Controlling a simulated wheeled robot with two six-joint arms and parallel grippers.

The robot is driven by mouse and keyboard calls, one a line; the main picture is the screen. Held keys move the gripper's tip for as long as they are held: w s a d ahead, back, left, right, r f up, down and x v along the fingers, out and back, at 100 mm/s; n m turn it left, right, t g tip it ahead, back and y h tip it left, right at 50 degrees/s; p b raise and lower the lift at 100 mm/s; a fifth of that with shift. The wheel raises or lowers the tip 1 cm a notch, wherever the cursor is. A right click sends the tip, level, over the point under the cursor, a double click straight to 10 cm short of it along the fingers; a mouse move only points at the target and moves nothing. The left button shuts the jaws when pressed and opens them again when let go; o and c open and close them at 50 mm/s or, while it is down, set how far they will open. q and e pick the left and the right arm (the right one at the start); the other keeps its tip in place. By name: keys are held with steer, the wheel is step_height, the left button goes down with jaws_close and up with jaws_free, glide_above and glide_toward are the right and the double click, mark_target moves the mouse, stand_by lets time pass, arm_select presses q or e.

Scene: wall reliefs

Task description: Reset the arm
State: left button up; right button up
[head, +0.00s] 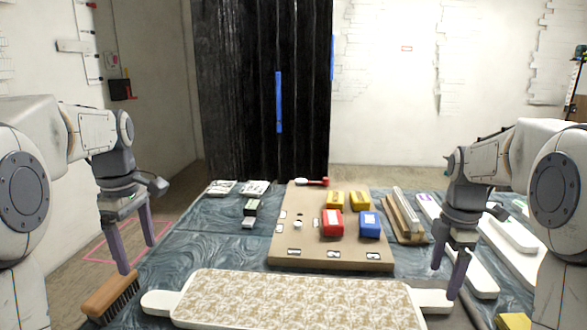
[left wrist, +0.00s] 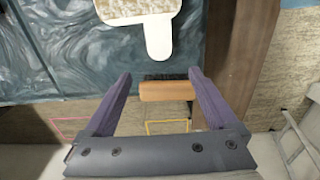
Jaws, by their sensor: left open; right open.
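My left gripper (head: 137,259) hangs at the left edge of the table, open and pointing down, with nothing between its fingers. In the left wrist view its spread fingers (left wrist: 158,76) frame a tan-brown block (left wrist: 166,91), which looks like the brush and seems to lie below them. My right gripper (head: 444,284) is open and points down near the right handle of the patterned board, with no object seen in it. Whether it touches that handle is unclear.
A white-edged patterned board (head: 295,298) lies across the table front. A brown brush (head: 110,293) is at the front left corner. A cardboard panel (head: 328,258) carries a red block (head: 332,223), a blue block (head: 369,225) and yellow blocks (head: 335,200). White strips (head: 512,232) lie on the right.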

mark_target(151, 298)
step_height(151, 298, down, 6)
steer(key=shift+r, duration=0.2)
arm_select(q)
step_height(151, 298, down, 12)
steer(key=shift+r, duration=0.1)
arm_select(e)
steer(key=shift+r, duration=0.1)
arm_select(q)
step_height(151, 298, up, 14)
steer(key=p, duration=1.3)
steer(key=shift+f+p, duration=0.25)
steer(key=shift+p, duration=0.1)
arm_select(e)
step_height(151, 298, up, 14)
steer(key=shift+f, duration=0.2)
